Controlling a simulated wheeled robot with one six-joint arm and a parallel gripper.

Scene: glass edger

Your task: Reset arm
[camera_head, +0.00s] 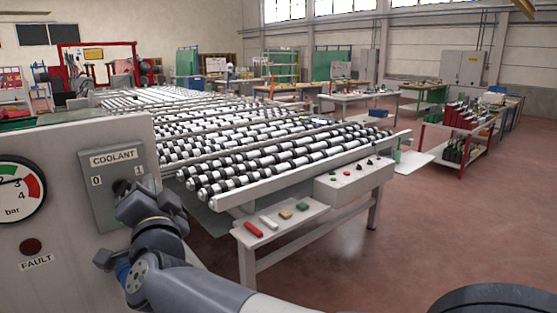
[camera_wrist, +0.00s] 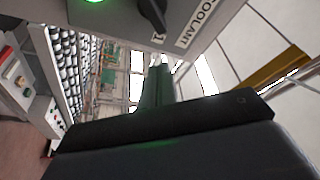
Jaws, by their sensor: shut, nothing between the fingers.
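The coolant switch plate (camera_head: 108,170) with its 0 and 1 marks is on the grey panel at the left. My gripper (camera_head: 128,195) is right in front of the lower part of the plate and hides the knob there. In the wrist view, the black knob (camera_wrist: 152,14) shows at the top, with its end toward the 1 mark. My gripper also shows in the wrist view (camera_wrist: 158,88), shut and empty, with a visible gap from the knob in the picture.
A pressure gauge (camera_head: 22,190) and a dark red fault lamp (camera_head: 31,246) are on the same panel. A roller conveyor (camera_head: 270,160) and a control box with buttons (camera_head: 352,178) stand to the right. The reddish floor (camera_head: 430,230) at right is open.

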